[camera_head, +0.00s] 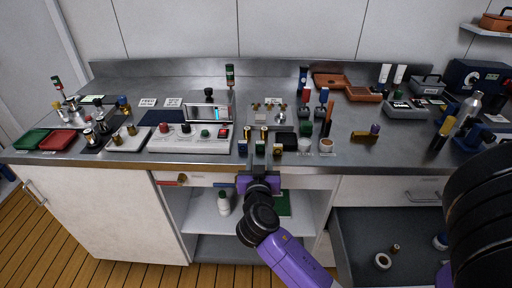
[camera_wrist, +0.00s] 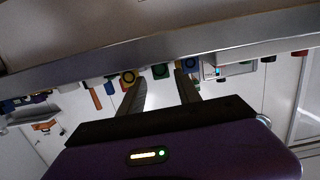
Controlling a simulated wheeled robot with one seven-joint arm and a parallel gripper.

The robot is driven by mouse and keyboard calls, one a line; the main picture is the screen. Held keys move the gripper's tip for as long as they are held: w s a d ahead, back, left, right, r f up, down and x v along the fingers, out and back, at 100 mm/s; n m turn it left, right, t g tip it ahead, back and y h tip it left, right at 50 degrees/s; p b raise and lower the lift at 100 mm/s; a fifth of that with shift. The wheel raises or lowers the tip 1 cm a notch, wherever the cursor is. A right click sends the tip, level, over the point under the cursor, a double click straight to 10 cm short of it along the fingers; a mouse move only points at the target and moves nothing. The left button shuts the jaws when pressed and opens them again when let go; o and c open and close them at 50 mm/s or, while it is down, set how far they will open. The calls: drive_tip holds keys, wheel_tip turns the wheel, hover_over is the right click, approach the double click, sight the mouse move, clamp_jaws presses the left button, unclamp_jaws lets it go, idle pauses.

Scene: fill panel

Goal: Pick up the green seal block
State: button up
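A small green block with a yellow ring on its face (camera_wrist: 160,72) shows between my fingertips in the wrist view. It appears to stand near the front edge of the steel counter, and in the head view my gripper mostly hides it. My gripper (camera_head: 259,152) is open at the counter's front edge, pointing at the row of blocks. In the wrist view its two fingers (camera_wrist: 160,84) are apart, with nothing visibly held.
A white button panel (camera_head: 190,145) lies to the left. The counter edge (camera_head: 110,161) runs just below the blocks. An open drawer (camera_head: 360,235) is at lower right.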

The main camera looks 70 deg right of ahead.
sight(260, 147)
drive_tip(key=p+x, duration=0.1)
drive_tip(key=x, duration=0.3)
drive_tip(key=r+p+x, duration=0.1)
drive_tip(key=x, duration=0.2)
drive_tip(key=shift+p, duration=0.3)
drive_tip(key=shift+w+d+f, duration=0.15)
drive_tip(key=shift+d+f, duration=0.05)
drive_tip(key=shift+d, duration=0.25)
clamp_jaws()
